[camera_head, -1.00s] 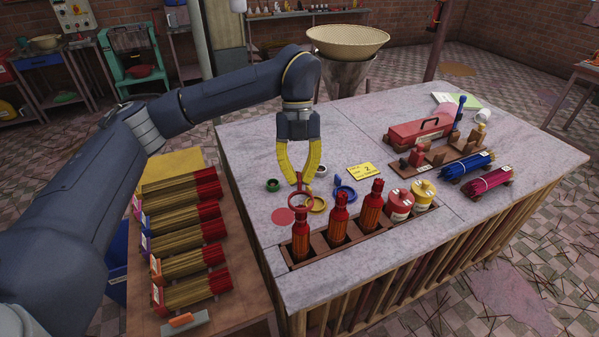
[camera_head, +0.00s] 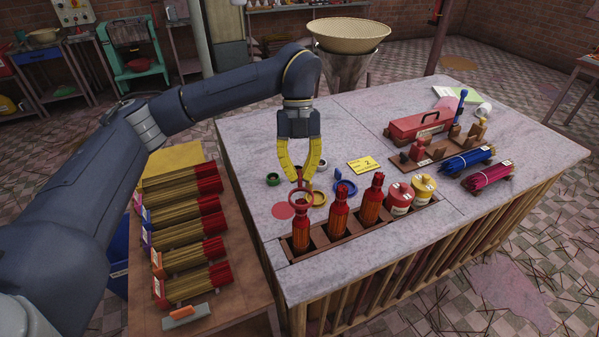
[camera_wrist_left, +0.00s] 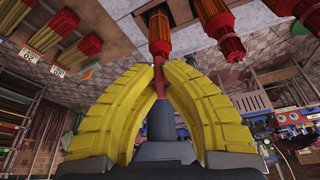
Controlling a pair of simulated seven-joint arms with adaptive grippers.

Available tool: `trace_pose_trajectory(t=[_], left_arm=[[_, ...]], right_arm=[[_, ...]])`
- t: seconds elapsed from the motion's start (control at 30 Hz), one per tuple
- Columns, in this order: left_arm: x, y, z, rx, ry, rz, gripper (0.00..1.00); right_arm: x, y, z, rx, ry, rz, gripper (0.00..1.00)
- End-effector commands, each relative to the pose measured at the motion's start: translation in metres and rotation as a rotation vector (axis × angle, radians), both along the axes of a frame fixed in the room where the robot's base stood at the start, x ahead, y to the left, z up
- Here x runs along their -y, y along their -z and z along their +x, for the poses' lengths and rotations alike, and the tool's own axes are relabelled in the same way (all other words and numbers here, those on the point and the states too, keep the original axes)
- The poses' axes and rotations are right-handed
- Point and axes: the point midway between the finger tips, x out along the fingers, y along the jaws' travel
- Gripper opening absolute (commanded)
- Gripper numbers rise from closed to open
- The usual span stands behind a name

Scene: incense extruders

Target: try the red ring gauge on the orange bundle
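My left gripper (camera_head: 300,182) has its fingertips closed on the stem of the red ring gauge (camera_head: 301,200). The ring hangs just above or around the top of the nearest upright orange-red bundle (camera_head: 301,236); I cannot tell which. Two similar upright bundles (camera_head: 338,222) (camera_head: 371,206) stand to its right in the same wooden rack (camera_head: 348,242). In the left wrist view, the yellow fingers (camera_wrist_left: 158,88) meet at the tips, with the nearest bundle (camera_wrist_left: 158,25) just beyond them. My right gripper is out of view.
Red (camera_head: 399,197) and yellow-lidded (camera_head: 423,188) jars fill the rack's right end.

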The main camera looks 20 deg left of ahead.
Motion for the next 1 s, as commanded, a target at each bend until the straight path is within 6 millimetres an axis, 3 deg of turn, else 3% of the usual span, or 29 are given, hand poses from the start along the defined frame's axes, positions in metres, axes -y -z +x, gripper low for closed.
trace_pose_trajectory(t=[1.0], left_arm=[[0.0,0.033,0.0,0.0,0.0,0.0,0.0]], right_arm=[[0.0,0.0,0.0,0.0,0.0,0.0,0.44]])
